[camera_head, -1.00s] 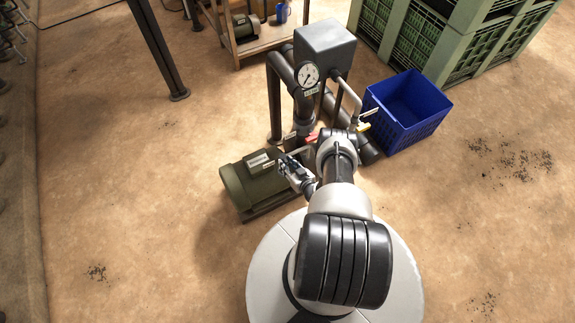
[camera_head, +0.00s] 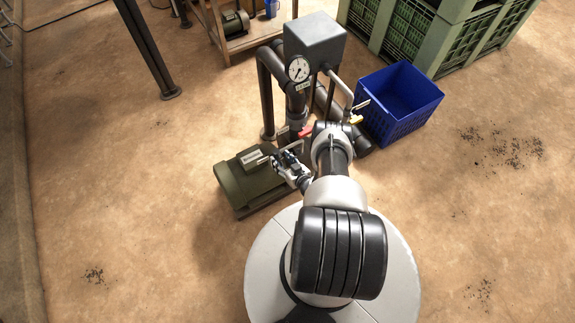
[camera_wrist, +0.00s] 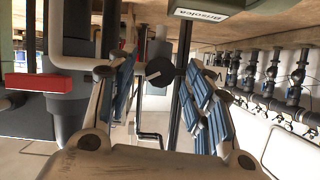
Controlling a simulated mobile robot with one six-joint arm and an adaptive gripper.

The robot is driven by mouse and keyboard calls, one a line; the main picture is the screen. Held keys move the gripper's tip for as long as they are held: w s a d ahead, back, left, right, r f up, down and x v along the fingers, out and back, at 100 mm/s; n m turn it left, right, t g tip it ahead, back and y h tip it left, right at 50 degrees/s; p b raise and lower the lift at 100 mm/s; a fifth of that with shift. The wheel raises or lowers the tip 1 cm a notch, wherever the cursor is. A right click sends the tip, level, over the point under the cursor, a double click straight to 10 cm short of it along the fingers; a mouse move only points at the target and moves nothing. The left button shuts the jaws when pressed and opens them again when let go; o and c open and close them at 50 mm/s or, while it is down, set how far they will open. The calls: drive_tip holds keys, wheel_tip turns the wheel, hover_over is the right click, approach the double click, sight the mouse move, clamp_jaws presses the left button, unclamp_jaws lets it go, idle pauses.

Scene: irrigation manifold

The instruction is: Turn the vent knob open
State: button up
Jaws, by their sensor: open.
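The vent knob (camera_wrist: 159,72) is a round dark grey disc with a pale line across its face, ahead of my gripper in the wrist view. My gripper (camera_wrist: 163,84) is open, with one blue-padded finger to the left of the knob in the picture and one to the right. No contact with the knob is visible, and I cannot tell the exact gap in depth. In the head view my gripper (camera_head: 291,168) is beside the green pump motor, below the grey box on the pipes. I cannot make out the knob there.
A red handle (camera_head: 306,131) and a yellow handle (camera_head: 355,119) sit on the pipework close to my arm. A pressure gauge (camera_head: 298,69) is above. The green motor (camera_head: 246,180) is to the left, and a blue crate (camera_head: 401,105) stands to the right.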

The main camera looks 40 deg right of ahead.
drive_tip(key=v, duration=1.1)
drive_tip(key=shift+s+r, duration=0.15)
drive_tip(key=shift+s, duration=0.05)
